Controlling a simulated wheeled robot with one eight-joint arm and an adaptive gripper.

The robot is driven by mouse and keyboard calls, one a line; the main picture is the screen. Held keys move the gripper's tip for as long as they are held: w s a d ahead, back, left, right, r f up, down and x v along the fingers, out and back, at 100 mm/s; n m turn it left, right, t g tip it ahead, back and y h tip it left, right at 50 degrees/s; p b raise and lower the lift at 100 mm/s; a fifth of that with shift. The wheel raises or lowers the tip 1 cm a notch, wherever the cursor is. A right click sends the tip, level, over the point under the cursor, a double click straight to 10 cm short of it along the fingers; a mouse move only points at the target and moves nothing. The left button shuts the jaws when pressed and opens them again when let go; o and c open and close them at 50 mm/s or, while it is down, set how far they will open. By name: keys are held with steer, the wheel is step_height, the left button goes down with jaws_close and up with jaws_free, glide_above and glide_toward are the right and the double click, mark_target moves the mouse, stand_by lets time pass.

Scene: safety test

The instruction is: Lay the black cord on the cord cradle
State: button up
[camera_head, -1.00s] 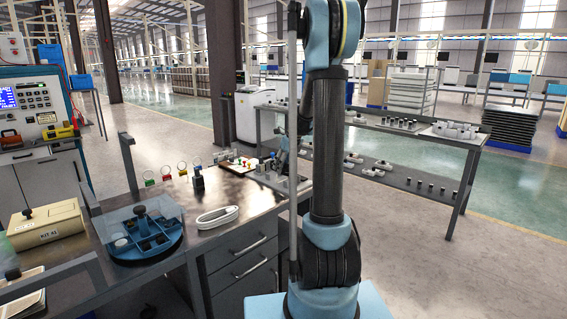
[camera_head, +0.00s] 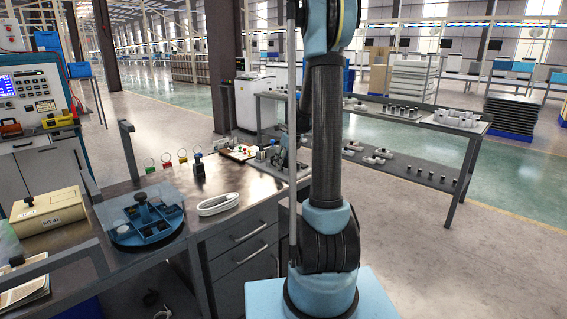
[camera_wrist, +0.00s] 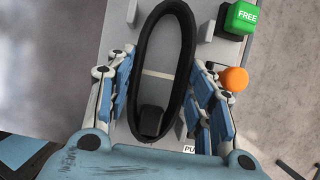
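A black cord (camera_wrist: 188,42) forms a long upright oval loop in the wrist view, over a pale grey surface (camera_wrist: 156,45). A dark block (camera_wrist: 150,121) shows inside its lower end. My gripper (camera_wrist: 164,88) is open, with one blue-padded finger on each side of the loop. The left finger is a little apart from the loop; the right one is close to it, and I cannot tell whether they touch. In the head view my gripper is mostly hidden behind my arm. I cannot tell for sure which thing is the cord cradle.
A green block marked FREE (camera_wrist: 241,18) and an orange ball (camera_wrist: 234,79) stand right of the loop. On the bench are a white oval piece (camera_head: 218,204), a round blue tray (camera_head: 147,222), a dark stamp-like piece (camera_head: 199,168) and several ring tags. A shelf table (camera_head: 415,131) stands behind.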

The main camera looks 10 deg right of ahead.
steer(key=o, duration=0.4)
steer(key=shift+r, duration=0.1)
steer(key=v, duration=1.1)
steer(key=s+a+r+n, duration=0.1)
steer(key=s+a+n, duration=0.1)
steer(key=s+n, duration=0.75)
steer(key=s+f+n+h, duration=0.1)
steer(key=s+f+n, duration=0.3)
steer(key=s, duration=0.6)
steer(key=s+f+n+g, duration=0.1)
steer(key=s+f+n, duration=0.3)
steer(key=s+n, duration=0.5)
steer(key=s+f+n+h, duration=0.1)
steer(key=s+f+n, duration=0.3)
steer(key=s, duration=0.7)
steer(key=shift+s+a+f+n+h, duration=0.1)
steer(key=shift+s+a+n+h, duration=0.1)
steer(key=shift+n, duration=0.45)
steer(key=shift+s+a+f+n+h, duration=0.1)
steer(key=shift+s+a+n, duration=0.1)
steer(key=shift+n, duration=0.4)
